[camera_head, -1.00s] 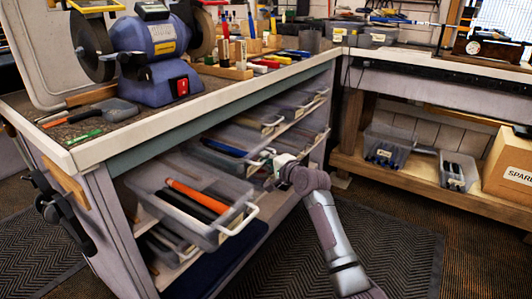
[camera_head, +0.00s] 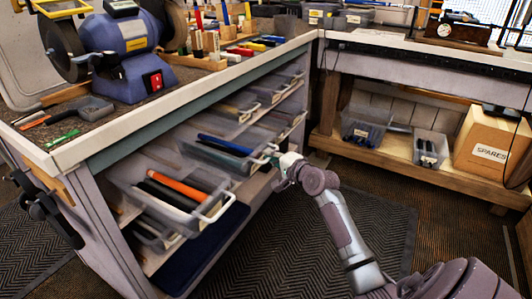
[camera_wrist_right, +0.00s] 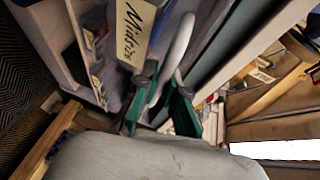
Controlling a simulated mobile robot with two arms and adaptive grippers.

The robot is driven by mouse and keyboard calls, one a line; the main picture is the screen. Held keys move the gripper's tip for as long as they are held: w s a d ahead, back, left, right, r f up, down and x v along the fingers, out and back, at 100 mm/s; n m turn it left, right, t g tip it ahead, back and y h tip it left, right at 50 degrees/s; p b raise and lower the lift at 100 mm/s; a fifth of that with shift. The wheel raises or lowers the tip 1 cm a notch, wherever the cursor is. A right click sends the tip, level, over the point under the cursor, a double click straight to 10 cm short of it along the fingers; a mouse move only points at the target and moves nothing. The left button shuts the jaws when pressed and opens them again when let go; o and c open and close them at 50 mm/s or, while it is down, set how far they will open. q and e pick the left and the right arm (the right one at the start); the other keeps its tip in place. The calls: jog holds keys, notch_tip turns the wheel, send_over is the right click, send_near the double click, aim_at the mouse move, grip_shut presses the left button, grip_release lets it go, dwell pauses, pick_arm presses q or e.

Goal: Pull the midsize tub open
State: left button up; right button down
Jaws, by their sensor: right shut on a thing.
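The midsize tub (camera_head: 252,165) is a clear bin holding blue and dark grips, on the upper shelf under the bench. It sticks out partway from the shelf. Its tag (camera_wrist_right: 136,30) reads "Midsize" in the right wrist view. My right gripper (camera_head: 275,157) is at the front of this tub, shut on its pale handle. In the right wrist view the handle (camera_wrist_right: 178,45) runs down between the green fingers of the right gripper (camera_wrist_right: 160,108). The exact contact is partly hidden. My left gripper is not in view.
A clear tub with orange and black grips (camera_head: 128,188) sticks out nearer the front left. More tubs (camera_head: 240,103) sit farther along the shelves. A bench grinder (camera_head: 122,50) stands on the bench top. Open matted floor (camera_head: 285,240) lies before the shelves.

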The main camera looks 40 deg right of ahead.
dwell(0.3)
jog(key=c, duration=1.2)
grip_release()
jog(key=shift+s, duration=0.1)
jog(key=s, duration=0.4)
jog(key=s+r, duration=0.1)
jog(key=s, duration=0.3)
jog(key=s+r, duration=0.1)
jog(key=s, duration=0.2)
jog(key=shift+s, duration=0.4)
